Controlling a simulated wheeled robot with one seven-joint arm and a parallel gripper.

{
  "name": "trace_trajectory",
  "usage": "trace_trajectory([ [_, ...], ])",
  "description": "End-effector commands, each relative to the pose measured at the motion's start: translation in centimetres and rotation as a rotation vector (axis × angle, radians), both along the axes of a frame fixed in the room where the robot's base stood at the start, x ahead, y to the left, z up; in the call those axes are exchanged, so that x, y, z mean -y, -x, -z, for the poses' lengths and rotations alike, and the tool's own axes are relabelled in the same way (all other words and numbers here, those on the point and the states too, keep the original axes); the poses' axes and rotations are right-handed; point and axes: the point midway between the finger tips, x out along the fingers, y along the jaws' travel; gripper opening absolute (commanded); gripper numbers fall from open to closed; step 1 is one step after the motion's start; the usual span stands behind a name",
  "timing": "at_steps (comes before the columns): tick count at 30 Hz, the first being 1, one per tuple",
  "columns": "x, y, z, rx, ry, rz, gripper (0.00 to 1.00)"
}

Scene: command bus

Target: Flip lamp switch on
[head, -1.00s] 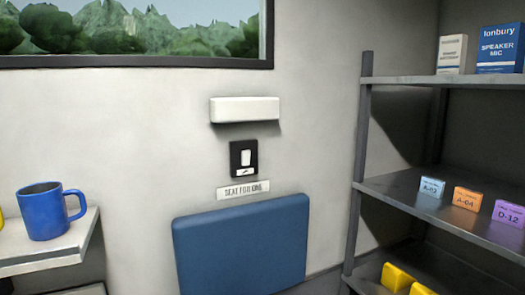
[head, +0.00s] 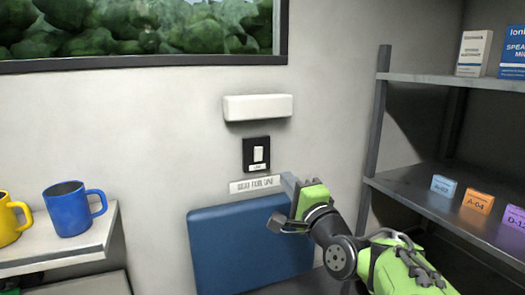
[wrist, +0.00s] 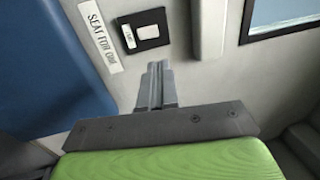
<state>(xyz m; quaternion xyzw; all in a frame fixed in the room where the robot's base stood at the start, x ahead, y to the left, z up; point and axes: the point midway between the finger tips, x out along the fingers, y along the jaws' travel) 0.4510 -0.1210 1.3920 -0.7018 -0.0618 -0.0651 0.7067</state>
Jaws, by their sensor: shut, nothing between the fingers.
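The lamp switch (head: 257,154) is a white rocker on a black plate on the wall, below a white wall lamp (head: 258,107). The lamp looks unlit. In the wrist view the switch (wrist: 146,32) is just beyond my fingertips, with its small label on the plate. My gripper (head: 289,184) is green and grey, shut and empty, below and right of the switch in the head view. In the wrist view my gripper (wrist: 157,68) points toward the switch plate, apart from it. I cannot tell how far off the wall the fingertips are.
A "SEAT FOR ONE" sign (head: 254,184) and a blue seat back (head: 240,243) are below the switch. A metal shelf (head: 410,185) with small boxes stands at right. A blue mug (head: 68,210) and yellow mug (head: 8,222) stand on a left ledge (head: 75,245).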

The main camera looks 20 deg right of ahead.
Motion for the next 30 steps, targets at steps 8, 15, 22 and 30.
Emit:
trace_trajectory([
  [8,-0.1,-0.8,-0.1,-0.005,0.004,-0.002,0.00],
  [15,-0.2,-5.6,-1.2,-0.004,0.004,-0.005,0.00],
  [22,-0.2,-10.5,-2.0,-0.004,0.004,-0.003,0.00],
  [30,-0.1,-13.7,-2.4,-0.004,0.005,-0.001,0.00],
])
